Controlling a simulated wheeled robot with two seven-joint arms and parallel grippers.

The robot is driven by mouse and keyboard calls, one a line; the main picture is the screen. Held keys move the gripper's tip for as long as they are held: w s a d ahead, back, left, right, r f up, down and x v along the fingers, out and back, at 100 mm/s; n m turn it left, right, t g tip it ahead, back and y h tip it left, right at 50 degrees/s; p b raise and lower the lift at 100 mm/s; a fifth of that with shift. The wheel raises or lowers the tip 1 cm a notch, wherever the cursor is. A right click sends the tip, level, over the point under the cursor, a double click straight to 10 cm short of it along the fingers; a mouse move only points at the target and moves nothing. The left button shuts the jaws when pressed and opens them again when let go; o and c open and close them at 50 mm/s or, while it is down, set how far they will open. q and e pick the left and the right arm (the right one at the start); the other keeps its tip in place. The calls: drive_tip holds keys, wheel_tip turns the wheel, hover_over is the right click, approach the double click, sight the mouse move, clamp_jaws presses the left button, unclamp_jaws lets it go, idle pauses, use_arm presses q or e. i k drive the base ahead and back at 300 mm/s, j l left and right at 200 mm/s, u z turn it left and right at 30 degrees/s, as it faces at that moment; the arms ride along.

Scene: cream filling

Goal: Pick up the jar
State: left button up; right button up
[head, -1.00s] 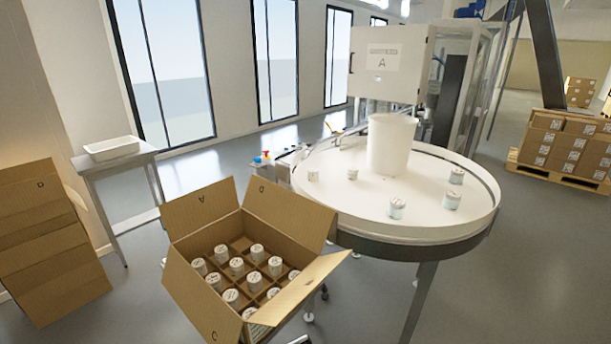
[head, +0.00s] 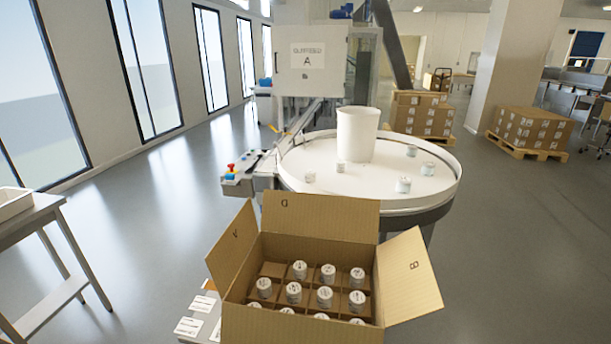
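An open cardboard box (head: 300,240) in front holds several more jars, such as this jar (head: 299,269), in divided cells. Neither of my grippers shows in the head view.
A white cylinder (head: 356,135) stands on the turntable. A machine cabinet (head: 312,60) marked A is behind it. A table with a white tray (head: 14,203) is at the left edge. Stacked cartons on pallets (head: 530,125) are at the back right. Open floor lies on both sides.

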sight(311, 174)
drive_tip(key=i+j+z, duration=0.15)
drive_tip(key=j+z, duration=0.2)
drive_tip(key=j, duration=0.9)
drive_tip(key=j+z, duration=0.3)
drive_tip(key=j, duration=0.95)
drive_tip(key=i+j+z, duration=0.25)
drive_tip(key=i+j, duration=0.15)
drive_tip(key=j, duration=0.25)
drive_tip(key=i+j+z, duration=0.15)
drive_tip(key=j, duration=0.2)
drive_tip(key=i+j+z, duration=0.15)
drive_tip(key=j, duration=0.25)
drive_tip(key=i+j+z, duration=0.15)
drive_tip(key=j, duration=0.2)
drive_tip(key=i+j+z, duration=0.1)
drive_tip(key=j, duration=0.3)
